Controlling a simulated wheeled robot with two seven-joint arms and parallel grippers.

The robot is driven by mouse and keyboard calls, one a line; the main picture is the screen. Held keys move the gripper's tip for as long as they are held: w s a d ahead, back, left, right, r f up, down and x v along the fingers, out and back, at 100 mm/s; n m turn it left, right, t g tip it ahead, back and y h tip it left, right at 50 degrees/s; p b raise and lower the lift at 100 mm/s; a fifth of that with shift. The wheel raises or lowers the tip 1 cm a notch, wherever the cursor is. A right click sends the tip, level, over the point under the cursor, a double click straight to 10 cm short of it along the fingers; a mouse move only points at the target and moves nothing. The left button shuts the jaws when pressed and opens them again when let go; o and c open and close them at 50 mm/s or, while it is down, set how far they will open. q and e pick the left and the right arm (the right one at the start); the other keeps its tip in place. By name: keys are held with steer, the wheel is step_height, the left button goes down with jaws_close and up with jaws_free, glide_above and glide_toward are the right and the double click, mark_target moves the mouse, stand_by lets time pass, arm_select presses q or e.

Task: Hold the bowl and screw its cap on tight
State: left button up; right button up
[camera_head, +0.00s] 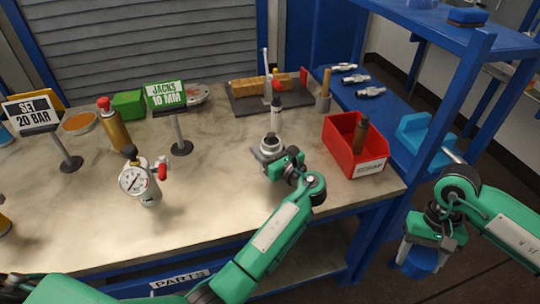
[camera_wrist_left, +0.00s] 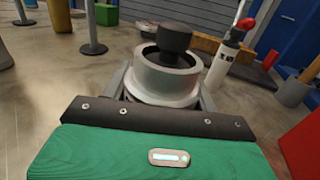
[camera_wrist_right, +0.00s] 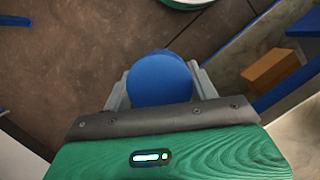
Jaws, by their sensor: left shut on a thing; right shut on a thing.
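A silver round bowl (camera_head: 267,151) is at the front right of the workbench. My left gripper (camera_head: 272,158) is shut on it, with one finger on each side. In the left wrist view the bowl (camera_wrist_left: 165,82) shows a wide pale rim and a dark knob-like piece (camera_wrist_left: 173,38) standing up at its middle. My right gripper (camera_head: 424,250) is shut on a blue round cap (camera_head: 420,263), off the bench's right side and well apart from the bowl. In the right wrist view the cap (camera_wrist_right: 159,80) sits between the fingers; its underside is hidden.
A red bin (camera_head: 340,145) holding a brown piece stands right of the bowl. A white bottle (camera_head: 276,112) with a red top stands just behind it. A pressure gauge (camera_head: 134,180) is to the left. The blue shelf post (camera_head: 456,105) rises at the right. Bare bench (camera_head: 215,205) lies between gauge and bowl.

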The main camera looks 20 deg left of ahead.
arm_select(q)
steer(key=shift+r, duration=0.15)
arm_select(e)
steer(key=shift+r+p, duration=0.6)
steer(key=shift+r, duration=0.05)
arm_select(q)
step_height(320, 180, up, 20)
